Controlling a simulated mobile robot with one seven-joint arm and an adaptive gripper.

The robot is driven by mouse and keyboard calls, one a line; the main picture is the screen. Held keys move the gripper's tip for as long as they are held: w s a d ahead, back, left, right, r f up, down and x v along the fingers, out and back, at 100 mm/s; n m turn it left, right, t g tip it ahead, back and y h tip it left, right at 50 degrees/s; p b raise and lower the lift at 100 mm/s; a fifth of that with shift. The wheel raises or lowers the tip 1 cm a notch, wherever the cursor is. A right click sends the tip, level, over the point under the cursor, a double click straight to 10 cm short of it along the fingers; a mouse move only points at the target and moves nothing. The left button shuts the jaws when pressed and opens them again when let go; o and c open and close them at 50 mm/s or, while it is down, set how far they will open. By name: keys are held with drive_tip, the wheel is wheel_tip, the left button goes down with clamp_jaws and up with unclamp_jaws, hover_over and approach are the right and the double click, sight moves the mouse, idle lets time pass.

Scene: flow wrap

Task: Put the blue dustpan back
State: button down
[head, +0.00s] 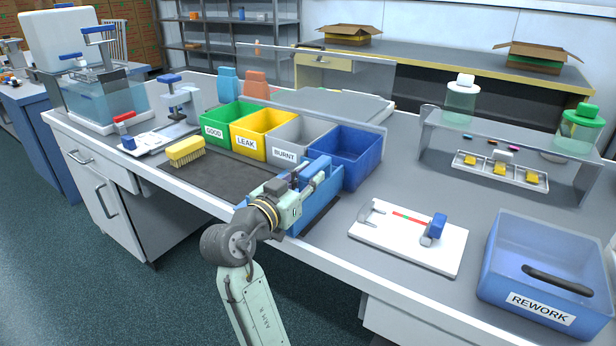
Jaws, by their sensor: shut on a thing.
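The blue dustpan (318,207) is in the middle of the head view, at the front edge of the bench, just in front of the blue bin. My gripper (316,176) is shut on it from above. My wrist and gripper cover part of the dustpan, so the exact grip is hard to see. I cannot tell whether its underside touches the bench.
Green (216,130), yellow (250,142), grey (288,154) and blue (360,160) bins stand in a row behind the dustpan. A white board (385,240) and a blue REWORK tray (500,290) lie to the right. A clear guard (440,150) stands at back right.

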drive_tip(key=c, duration=1.4)
unclamp_jaws()
drive_tip(key=shift+s+a, duration=0.1)
drive_tip(key=b+v, duration=0.2)
drive_tip(key=v, duration=0.9)
drive_tip(key=shift+s+a, duration=0.2)
drive_tip(key=shift+s, duration=0.15)
drive_tip(key=shift+r, duration=0.1)
